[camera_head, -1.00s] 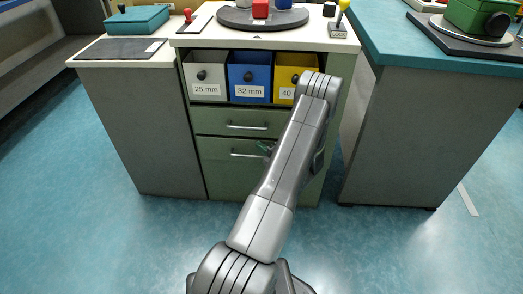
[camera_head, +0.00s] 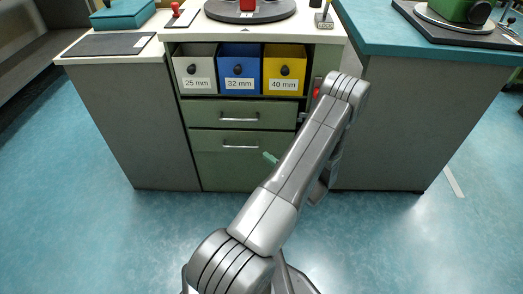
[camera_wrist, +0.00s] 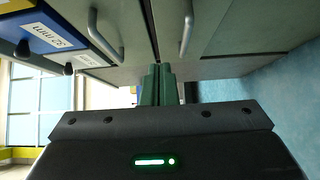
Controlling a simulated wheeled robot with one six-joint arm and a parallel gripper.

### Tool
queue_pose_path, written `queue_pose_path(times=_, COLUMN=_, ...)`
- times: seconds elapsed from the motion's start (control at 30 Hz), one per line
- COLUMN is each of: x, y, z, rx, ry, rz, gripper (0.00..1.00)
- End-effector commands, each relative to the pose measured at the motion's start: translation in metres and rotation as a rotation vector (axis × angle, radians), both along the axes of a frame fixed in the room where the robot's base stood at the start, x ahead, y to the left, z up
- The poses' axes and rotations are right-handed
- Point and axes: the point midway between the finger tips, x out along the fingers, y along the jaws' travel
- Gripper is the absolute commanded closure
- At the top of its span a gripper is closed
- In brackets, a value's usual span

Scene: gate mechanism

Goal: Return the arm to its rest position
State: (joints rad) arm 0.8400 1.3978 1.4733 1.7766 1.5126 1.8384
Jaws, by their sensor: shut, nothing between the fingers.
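My arm (camera_head: 300,165) reaches up and to the right in the head view, in front of the green cabinet (camera_head: 226,175). Its elbow end is near the right side of the cabinet. My gripper (camera_wrist: 158,85) shows in the wrist view with its two green fingers together and nothing between them. In the head view only a green fingertip (camera_head: 270,158) shows past the arm's left edge, and the rest of the gripper is hidden behind the arm. The fingers point towards the cabinet front, and whether they touch it cannot be told.
The cabinet holds a white 25 mm bin (camera_head: 196,70), a blue 32 mm bin (camera_head: 240,70) and a yellow 40 mm bin (camera_head: 285,72) above two handled drawers. A teal-topped counter (camera_head: 400,110) stands close on the right. Blue floor (camera_head: 100,240) is open at left front.

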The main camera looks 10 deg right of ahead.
Motion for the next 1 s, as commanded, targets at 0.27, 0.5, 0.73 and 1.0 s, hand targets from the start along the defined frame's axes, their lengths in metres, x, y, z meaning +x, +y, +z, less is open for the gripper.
queue_pose_path(times=0.27, x=-0.006, y=-0.003, z=0.000, rx=0.001, ry=0.000, rz=0.001, gripper=1.00)
queue_pose_path(times=0.5, x=-0.003, y=-0.001, z=-0.001, rx=0.001, ry=0.000, rz=0.002, gripper=1.00)
queue_pose_path(times=0.73, x=0.023, y=0.015, z=-0.002, rx=0.000, ry=0.000, rz=0.005, gripper=1.00)
queue_pose_path(times=1.0, x=0.070, y=0.041, z=-0.002, rx=-0.001, ry=-0.001, rz=0.006, gripper=1.00)
